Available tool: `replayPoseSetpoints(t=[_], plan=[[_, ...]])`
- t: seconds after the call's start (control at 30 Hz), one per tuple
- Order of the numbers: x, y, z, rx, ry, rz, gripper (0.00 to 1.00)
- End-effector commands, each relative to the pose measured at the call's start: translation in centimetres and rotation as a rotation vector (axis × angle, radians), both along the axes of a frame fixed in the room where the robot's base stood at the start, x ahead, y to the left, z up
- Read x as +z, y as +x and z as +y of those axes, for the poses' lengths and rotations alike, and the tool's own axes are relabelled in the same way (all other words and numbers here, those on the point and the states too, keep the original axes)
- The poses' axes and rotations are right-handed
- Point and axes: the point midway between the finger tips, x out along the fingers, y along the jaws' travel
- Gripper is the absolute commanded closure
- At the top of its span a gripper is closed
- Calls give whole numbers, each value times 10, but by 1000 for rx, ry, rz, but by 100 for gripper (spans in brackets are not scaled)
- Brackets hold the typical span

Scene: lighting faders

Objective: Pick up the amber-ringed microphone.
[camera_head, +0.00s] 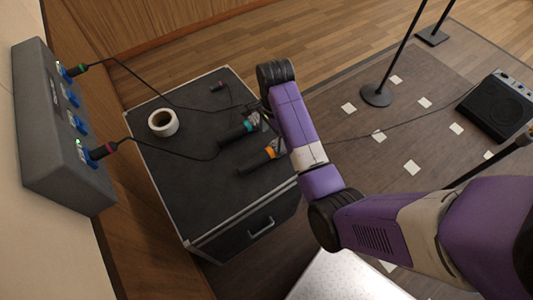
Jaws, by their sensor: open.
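The amber-ringed microphone (258,162) lies on the black case's top, near its right edge. Its dark body points left and its orange ring is toward the right, close beside my forearm in the picture. A teal-ringed microphone (234,134) lies just behind it, roughly parallel. My gripper (264,112) is mostly hidden by my purple forearm; only dark parts show at the forearm's left edge, near the teal ring. It is open, and I see nothing held. Its height above the case cannot be told.
The black case (190,185) also carries a white tape roll (163,123) and a small pink-ringed plug (219,87). Cables run across it from a grey wall box (50,130). A stand (376,95) and speaker (498,105) are at right. The case's front left is clear.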

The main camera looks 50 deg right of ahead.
Motion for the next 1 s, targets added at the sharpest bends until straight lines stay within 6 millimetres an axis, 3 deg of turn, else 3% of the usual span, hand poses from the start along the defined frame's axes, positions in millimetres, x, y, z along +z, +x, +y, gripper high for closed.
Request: replayPoseSetpoints(t=[0.57,0.87,1.0], plan=[[-68,-6,2,0,1,3,25],[-74,-6,2,1,0,0,25],[-74,-6,2,1,0,0,49]])
